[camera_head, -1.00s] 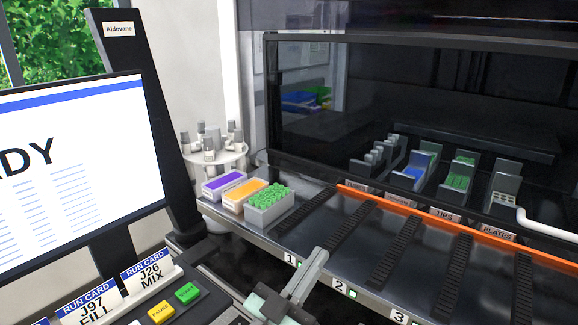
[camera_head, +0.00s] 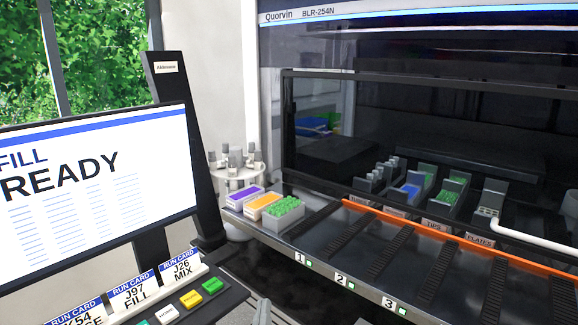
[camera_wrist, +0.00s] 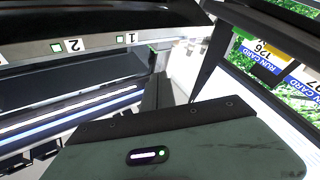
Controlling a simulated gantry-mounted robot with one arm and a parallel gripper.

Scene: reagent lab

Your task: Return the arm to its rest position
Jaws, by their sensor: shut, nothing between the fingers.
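My gripper (camera_wrist: 157,92) shows in the wrist view, with its dark fingers together beyond the grey-green housing and nothing between them. In the head view only a small grey part of my arm shows at the bottom edge, below the button panel. The gripper is apart from the deck and touches nothing that I can see. The wrist view looks out at a tilted scene, with the numbered deck edge (camera_wrist: 95,42) at upper left and run cards (camera_wrist: 262,55) at upper right.
A monitor (camera_head: 90,190) reading FILL READY stands at left, above run cards (camera_head: 133,290) and buttons (camera_head: 190,298). Purple, orange and green-topped boxes (camera_head: 284,218) sit on the deck's left end. Deck lanes (camera_head: 400,260) near the front are bare. An orange bar (camera_head: 450,235) crosses behind them.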

